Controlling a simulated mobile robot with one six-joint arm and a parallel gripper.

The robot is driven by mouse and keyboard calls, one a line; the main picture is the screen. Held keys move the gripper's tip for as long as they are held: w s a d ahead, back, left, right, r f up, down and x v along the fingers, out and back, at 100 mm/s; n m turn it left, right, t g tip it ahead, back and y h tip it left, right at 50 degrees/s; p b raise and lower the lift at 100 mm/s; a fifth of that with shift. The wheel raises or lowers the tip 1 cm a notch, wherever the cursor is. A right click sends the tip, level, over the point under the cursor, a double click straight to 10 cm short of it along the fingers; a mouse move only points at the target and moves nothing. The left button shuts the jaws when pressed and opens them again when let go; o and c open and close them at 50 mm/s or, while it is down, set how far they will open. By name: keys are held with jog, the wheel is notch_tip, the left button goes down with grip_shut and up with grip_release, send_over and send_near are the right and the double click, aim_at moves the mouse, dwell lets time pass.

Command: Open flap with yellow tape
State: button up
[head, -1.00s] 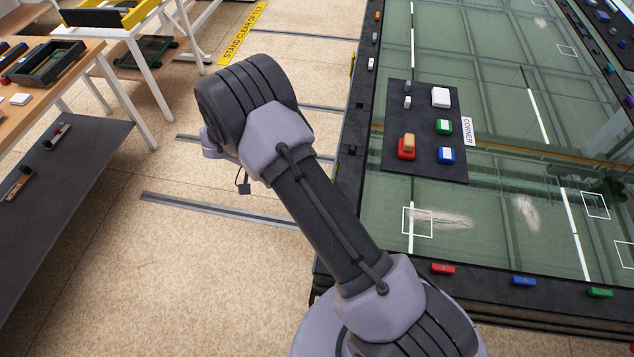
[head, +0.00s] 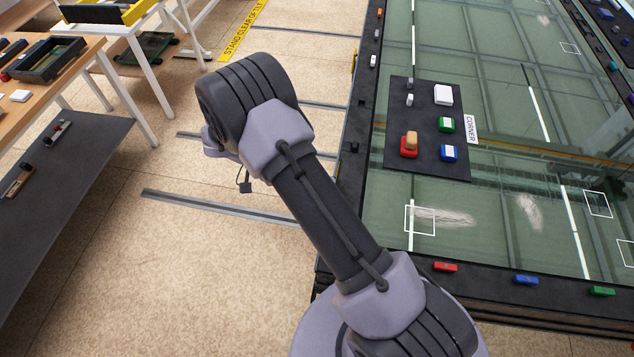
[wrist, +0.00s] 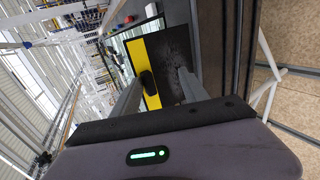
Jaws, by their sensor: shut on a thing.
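In the wrist view, a dark panel with a broad yellow band, the flap with yellow tape (wrist: 170,66), lies ahead of my gripper (wrist: 160,78). The two grey fingers reach toward it, one on each side of the picture's middle. A black knob-like part (wrist: 147,82) shows over the yellow band, by the left finger's tip. My gripper is shut on the flap; the exact contact is hard to make out. In the head view, my arm hides the gripper. A small yellow patch (head: 354,60) shows at the glass table's left edge; I cannot tell whether it is the flap.
A large glass-topped table (head: 480,210) with a black mat (head: 425,160) and small coloured blocks fills the right. A dark low table (head: 50,215) and a wooden bench (head: 75,50) stand left. Tan floor lies clear between, with metal strips and a yellow floor sign (head: 243,30).

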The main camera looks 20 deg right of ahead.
jog(key=p+v, duration=0.5)
jog(key=v, duration=1.2)
jog(key=shift+w+r, duration=0.15)
jog(key=shift+a, duration=0.15)
